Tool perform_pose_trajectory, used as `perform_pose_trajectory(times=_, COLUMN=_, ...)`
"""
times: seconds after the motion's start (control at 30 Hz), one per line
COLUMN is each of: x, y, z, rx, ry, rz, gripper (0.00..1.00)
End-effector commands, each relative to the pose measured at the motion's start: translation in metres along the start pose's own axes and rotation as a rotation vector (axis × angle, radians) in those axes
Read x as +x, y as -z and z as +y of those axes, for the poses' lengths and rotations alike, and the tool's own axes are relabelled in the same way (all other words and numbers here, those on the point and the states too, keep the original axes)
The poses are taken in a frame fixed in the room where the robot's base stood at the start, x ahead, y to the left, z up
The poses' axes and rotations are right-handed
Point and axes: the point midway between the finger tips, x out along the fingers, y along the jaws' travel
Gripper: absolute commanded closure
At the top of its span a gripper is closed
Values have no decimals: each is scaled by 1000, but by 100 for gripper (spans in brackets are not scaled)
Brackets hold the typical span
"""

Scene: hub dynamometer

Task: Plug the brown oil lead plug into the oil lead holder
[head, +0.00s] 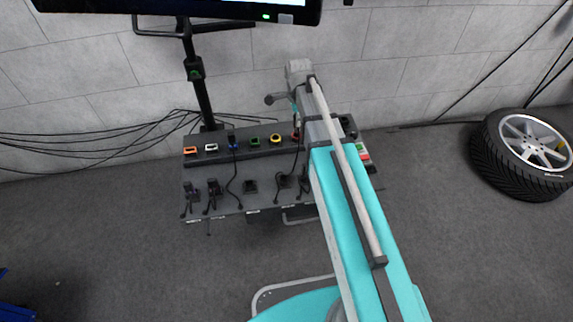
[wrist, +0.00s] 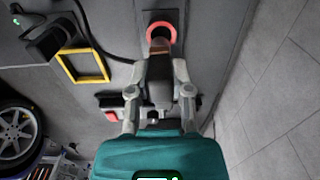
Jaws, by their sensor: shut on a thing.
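In the wrist view, my gripper (wrist: 160,72) is shut on the brown oil lead plug (wrist: 159,47), which has a dark body and a brown band near its front end. The plug points up the picture at a holder with a red ring (wrist: 160,26). Its front end overlaps the ring's lower edge; I cannot tell whether it touches or has entered. I see no label showing that this is the oil lead holder.
A dark bench (head: 262,203) carries a row of coloured sockets, including a yellow one (head: 275,138), with several dark plugs and leads below. A yellow frame (wrist: 104,66) is left of the plug in the wrist view. A wheel (head: 525,152) lies at right.

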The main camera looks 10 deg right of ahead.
Motion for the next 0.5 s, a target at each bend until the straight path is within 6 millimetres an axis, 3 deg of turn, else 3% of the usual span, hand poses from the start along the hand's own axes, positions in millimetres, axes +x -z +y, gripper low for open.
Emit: perform_pose_trajectory(times=0.5, x=0, y=0, z=22, rx=0, ry=0, rz=0, gripper=100)
